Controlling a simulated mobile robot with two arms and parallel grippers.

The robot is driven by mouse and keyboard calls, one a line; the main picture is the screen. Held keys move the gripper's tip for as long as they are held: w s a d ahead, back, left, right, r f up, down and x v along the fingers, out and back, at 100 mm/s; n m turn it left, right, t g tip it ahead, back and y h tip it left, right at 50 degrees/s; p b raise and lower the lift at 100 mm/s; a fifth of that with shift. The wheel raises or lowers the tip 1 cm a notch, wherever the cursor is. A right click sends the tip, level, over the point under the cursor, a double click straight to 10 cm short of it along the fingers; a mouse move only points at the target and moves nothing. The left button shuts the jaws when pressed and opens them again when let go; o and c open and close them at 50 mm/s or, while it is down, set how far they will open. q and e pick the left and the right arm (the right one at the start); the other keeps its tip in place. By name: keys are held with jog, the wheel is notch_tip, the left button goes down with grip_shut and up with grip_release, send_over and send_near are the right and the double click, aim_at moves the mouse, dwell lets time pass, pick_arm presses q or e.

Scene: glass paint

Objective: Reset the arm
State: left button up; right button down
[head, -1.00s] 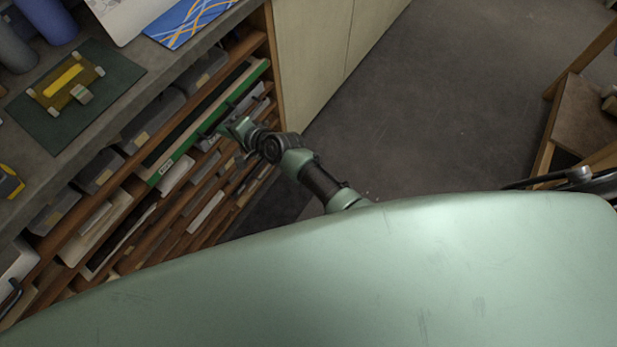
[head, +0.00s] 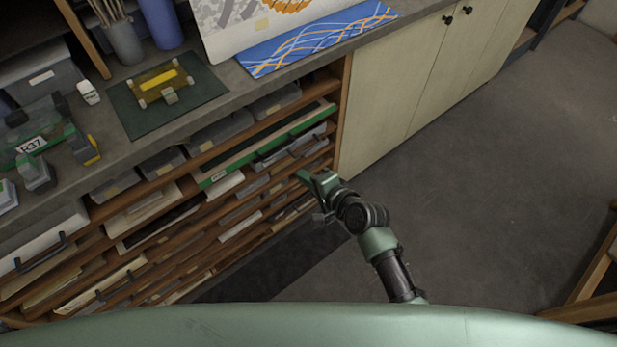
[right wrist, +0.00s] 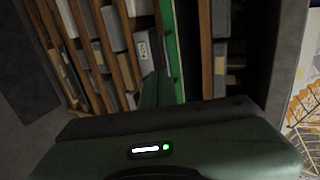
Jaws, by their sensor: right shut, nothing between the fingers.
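My right gripper (head: 303,177) is green and dark, at the end of my arm in the middle of the head view. It is shut and empty, in front of the flat-file shelves (head: 345,130). The gripper's green tip (right wrist: 158,90) also shows in the right wrist view, pointing at the shelves. A green-edged tray (head: 268,146) sits in an upper slot of the shelves, apart from the gripper in the head view. My left gripper is not in view.
On the counter lie a dark green mat (head: 190,113) with a yellow-topped jig (head: 160,83), a blue patterned sheet (head: 315,41) and a grey brush pot (head: 123,43). Pale cabinets (head: 395,100) stand right of the shelves. The floor (head: 480,190) on the right is open.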

jog(key=s+d+f+n+g+h, duration=0.2)
jog(key=s+d+f, duration=0.3)
jog(key=f, duration=0.4)
jog(key=s+d+f+n+g+h, duration=0.1)
jog(key=s+d+f+n, duration=0.15)
jog(key=s+f, duration=0.55)
jog(key=s+d+f+n+g+h, duration=0.15)
jog(key=s+d+f, duration=0.3)
jog(key=f, duration=0.55)
jog(key=s+d+f+n+g+h, duration=0.1)
jog(key=s+d+f+n, duration=0.1)
jog(key=s, duration=0.6)
jog(key=s+d+f+n+g+h, duration=0.1)
jog(key=s+d+f+n+g, duration=0.1)
jog(key=s+d+f, duration=0.3)
jog(key=s+d+f+n+g+h, duration=0.1)
jog(key=s+d+f, duration=0.3)
jog(key=s, duration=0.9)
jog(key=shift+s+d+f+n, duration=0.15)
jog(key=shift+s+d+n, duration=0.1)
jog(key=shift+d+n, duration=0.55)
jog(key=shift+a+g, duration=0.2)
jog(key=shift+g, duration=0.05)
